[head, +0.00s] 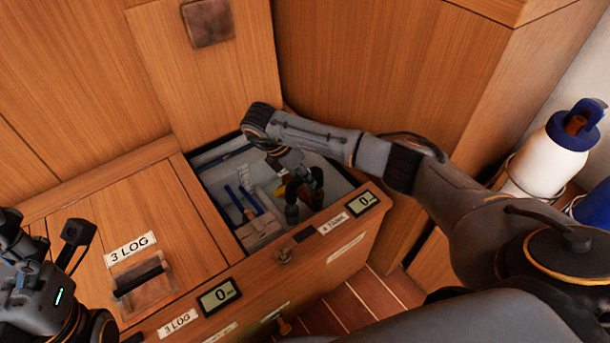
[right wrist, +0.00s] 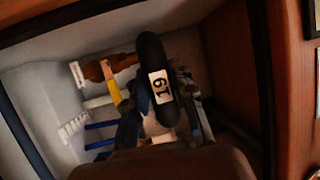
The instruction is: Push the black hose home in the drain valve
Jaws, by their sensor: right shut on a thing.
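A black hose (right wrist: 152,52) with a white tag reading 19 rises between the fingers of my right gripper (right wrist: 160,115) in the right wrist view. The gripper is shut on it. In the head view my right gripper (head: 287,168) reaches down into an open compartment, and the black hose (head: 292,200) shows as a dark bend below it. A brown fitting (right wrist: 108,67) with a yellow lever (right wrist: 112,88), perhaps the drain valve, lies beside the hose. Whether they join is hidden. My left gripper (head: 55,250) is at the left edge, its jaws unclear.
The compartment's wooden rim (head: 345,215) encloses the right gripper closely. Blue and white parts (head: 245,205) sit inside. A closed lid marked 3 LOG (head: 90,215) lies to the left. A white bottle with a blue cap (head: 548,155) stands at the right.

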